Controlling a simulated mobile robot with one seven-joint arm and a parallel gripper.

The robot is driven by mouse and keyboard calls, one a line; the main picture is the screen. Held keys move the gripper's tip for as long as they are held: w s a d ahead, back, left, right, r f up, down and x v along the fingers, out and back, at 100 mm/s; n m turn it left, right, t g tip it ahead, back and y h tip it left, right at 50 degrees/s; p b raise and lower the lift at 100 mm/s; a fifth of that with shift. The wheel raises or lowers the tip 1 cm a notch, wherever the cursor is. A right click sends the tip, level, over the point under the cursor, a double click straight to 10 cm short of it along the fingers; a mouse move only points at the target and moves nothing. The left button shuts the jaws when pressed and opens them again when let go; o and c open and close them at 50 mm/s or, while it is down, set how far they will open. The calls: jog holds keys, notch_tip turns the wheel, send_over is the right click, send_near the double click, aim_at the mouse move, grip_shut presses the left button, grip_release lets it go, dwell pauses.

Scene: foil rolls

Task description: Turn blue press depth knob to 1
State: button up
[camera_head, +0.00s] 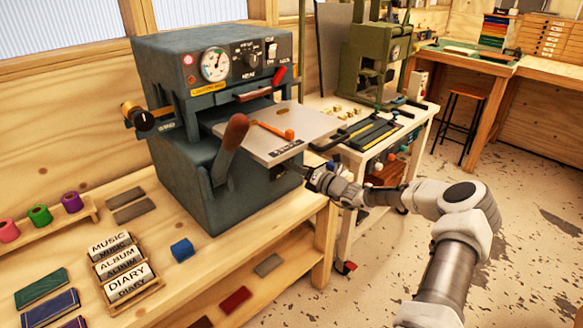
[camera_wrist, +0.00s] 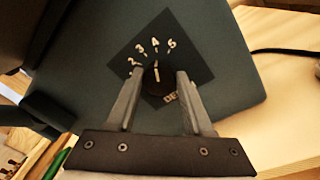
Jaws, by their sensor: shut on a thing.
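The blue-grey press (camera_head: 215,110) stands on the wooden bench in the head view. In the wrist view its side panel (camera_wrist: 215,45) carries a dark dial plate (camera_wrist: 185,58) with the numbers 3, 4 and 5 readable and a partly seen 2 at the left. The black depth knob (camera_wrist: 157,86) sits in the middle of the plate. Its white line points up, roughly toward the 4. My gripper (camera_wrist: 157,82) is shut on the knob, one finger on each side. No 1 is visible. In the head view my gripper (camera_head: 312,178) reaches the press's right side.
A green press (camera_head: 375,65) stands on a white cart behind my arm. The floor at the right is open.

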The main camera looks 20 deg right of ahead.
grip_shut()
jog(key=shift+n, duration=0.3)
jog(key=n+b, duration=0.2)
jog(key=n, duration=0.3)
jog(key=n+h+b, duration=0.1)
jog(key=n+b, duration=0.2)
jog(key=n, duration=0.2)
jog(key=n+b, duration=0.3)
jog(key=n, duration=0.3)
jog(key=shift+s+a+g+h, duration=0.15)
jog(key=shift+a+g+h, duration=0.15)
jog(key=shift+h, duration=0.1)
jog(key=shift+b, duration=0.35)
